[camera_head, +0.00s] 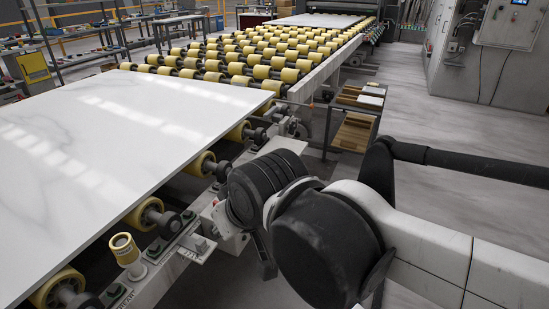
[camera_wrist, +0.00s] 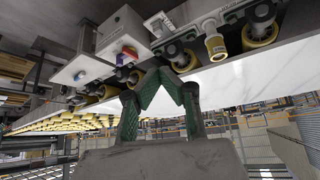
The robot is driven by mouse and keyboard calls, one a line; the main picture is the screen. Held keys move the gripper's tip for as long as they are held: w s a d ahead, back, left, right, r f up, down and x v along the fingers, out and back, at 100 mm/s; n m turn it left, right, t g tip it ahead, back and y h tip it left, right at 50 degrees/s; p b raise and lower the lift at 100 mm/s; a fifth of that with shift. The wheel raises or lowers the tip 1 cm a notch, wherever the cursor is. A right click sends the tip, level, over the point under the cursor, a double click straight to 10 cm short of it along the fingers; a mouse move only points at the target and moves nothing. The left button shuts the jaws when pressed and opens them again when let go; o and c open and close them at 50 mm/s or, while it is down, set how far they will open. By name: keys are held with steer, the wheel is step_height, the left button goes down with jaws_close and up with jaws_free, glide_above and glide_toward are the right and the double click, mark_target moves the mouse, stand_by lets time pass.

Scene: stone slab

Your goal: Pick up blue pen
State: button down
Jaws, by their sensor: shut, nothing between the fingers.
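I cannot make out a blue pen for certain in either view. In the wrist view my gripper (camera_wrist: 160,74) shows dark fingers with green pads, their tips together and nothing held between them. Beyond the fingertips, a grey box (camera_wrist: 122,37) on the machine frame carries a small red and purple-blue part (camera_wrist: 127,55); I cannot tell what this part is. The white stone slab (camera_head: 120,130) lies on rollers at the left of the head view, and it also shows in the wrist view (camera_wrist: 255,75). My gripper cannot be made out in the head view, where my arm covers the middle.
Yellow rollers (camera_head: 262,72) run along the conveyor behind the slab. A short yellow roller (camera_head: 124,250) stands upright on the frame beside the slab. A wooden shelf cart (camera_head: 355,128) stands beside the conveyor. A grey cabinet (camera_head: 490,60) is at the back right, with open floor before it.

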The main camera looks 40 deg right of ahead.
stand_by(0.3)
steer(key=c, duration=1.5)
jaws_free()
